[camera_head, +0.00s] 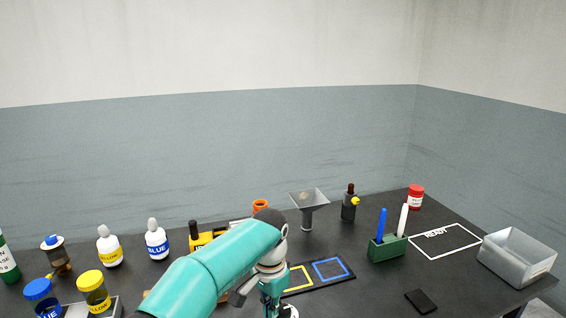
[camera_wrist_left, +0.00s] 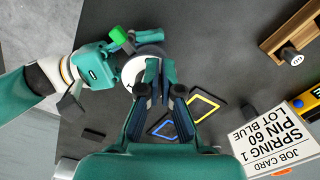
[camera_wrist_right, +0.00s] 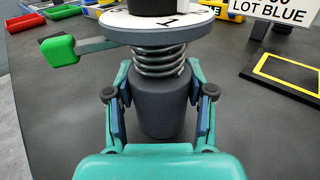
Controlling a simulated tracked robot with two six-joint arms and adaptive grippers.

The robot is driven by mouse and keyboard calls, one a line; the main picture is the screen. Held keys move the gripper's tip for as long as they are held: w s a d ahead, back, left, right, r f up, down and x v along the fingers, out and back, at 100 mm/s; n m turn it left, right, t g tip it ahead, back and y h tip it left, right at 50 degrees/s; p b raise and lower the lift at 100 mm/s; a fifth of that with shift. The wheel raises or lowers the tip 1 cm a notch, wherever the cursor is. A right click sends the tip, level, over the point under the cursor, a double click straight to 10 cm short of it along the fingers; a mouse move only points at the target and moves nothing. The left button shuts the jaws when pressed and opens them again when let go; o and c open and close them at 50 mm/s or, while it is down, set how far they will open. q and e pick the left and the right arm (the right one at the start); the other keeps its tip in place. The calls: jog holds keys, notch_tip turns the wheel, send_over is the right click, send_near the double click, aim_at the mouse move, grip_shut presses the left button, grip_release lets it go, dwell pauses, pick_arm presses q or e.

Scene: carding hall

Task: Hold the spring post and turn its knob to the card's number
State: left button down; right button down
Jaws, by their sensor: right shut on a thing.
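The spring post (camera_wrist_right: 163,105) is a dark grey cylinder with a coil spring and a white numbered dial (camera_wrist_right: 170,27) on top. A "1" shows on the dial's near side. The black knob (camera_wrist_right: 150,6) is cut by the top edge. My right gripper (camera_wrist_right: 163,112) is shut on the post, one finger each side. My left gripper (camera_wrist_left: 160,66) is over the dial (camera_wrist_left: 128,77), its fingers slightly apart; I cannot tell whether they touch the knob. In the head view my left arm hides most of the post. The job card (camera_wrist_left: 283,140) reads "SPRING 1, PIN 60, LOT BLUE".
A bar with a green end (camera_wrist_right: 58,49) sticks out beside the spring. Yellow (camera_head: 299,278) and blue (camera_head: 331,268) outlined squares lie right of my left gripper. A green pen holder (camera_head: 388,249), funnel (camera_head: 309,198), bottles and grey bin (camera_head: 517,258) stand around.

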jog(key=shift+s+a, duration=0.1)
jog(key=shift+s, duration=0.05)
pick_arm(q)
notch_tip(320, 180, up, 6)
jog(key=shift+s+a, duration=0.15)
jog(key=shift+a, duration=0.15)
dwell(0.4)
jog(key=shift+s+d+f, duration=0.2)
jog(key=shift+d+f, duration=0.15)
jog(key=shift+f, duration=0.65)
jog(key=shift+s+d+f, duration=0.25)
jog(key=shift+d+f, duration=0.1)
jog(key=shift+f, duration=0.65)
jog(key=shift+s+d+f, duration=0.2)
jog(key=shift+d+f, duration=0.15)
jog(key=shift+f, duration=0.65)
